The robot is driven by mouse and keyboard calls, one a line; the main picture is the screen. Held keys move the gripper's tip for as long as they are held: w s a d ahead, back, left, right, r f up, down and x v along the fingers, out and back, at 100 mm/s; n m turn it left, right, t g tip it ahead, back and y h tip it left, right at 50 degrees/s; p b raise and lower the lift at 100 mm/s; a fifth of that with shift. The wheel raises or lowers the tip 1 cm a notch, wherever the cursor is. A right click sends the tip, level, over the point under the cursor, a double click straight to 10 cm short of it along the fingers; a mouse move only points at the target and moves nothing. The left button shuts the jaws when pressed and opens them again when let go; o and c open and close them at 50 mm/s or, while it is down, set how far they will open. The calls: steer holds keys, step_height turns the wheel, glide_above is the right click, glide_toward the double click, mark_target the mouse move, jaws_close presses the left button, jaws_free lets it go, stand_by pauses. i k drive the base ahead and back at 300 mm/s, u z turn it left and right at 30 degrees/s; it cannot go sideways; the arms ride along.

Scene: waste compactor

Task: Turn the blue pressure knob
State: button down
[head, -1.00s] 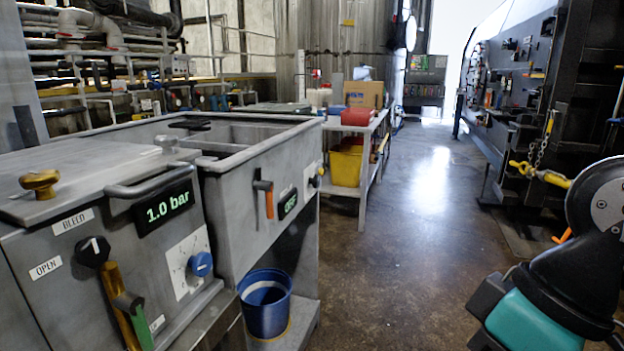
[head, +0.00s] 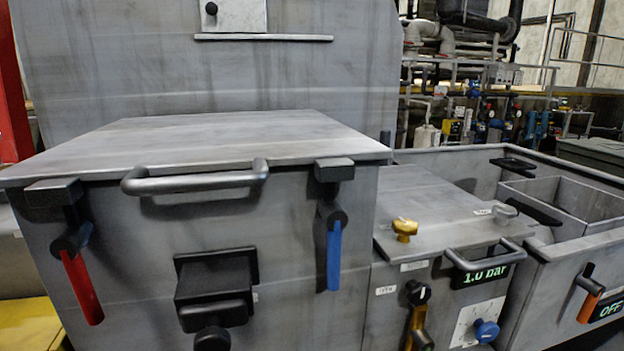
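The blue pressure knob (head: 486,331) sits on a white dial plate (head: 466,322) at the lower right, on the front of a grey metal unit. A display (head: 487,274) above it reads 1.0 bar. A curved grey handle (head: 488,257) crosses in front of the top of that display. A black knob (head: 418,293) and a yellow lever (head: 414,325) are left of the dial plate. My gripper is not in view.
A larger grey box with a lid handle (head: 195,179), a red lever (head: 82,287) and a blue lever (head: 334,256) fills the left and centre. A brass knob (head: 405,229) stands on the unit's top. An orange-handled lever (head: 588,307) is at the far right.

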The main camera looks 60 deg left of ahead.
mark_target(486, 332)
steer(key=u, duration=3.25)
steer(key=k, duration=1)
steer(key=z, duration=1.7)
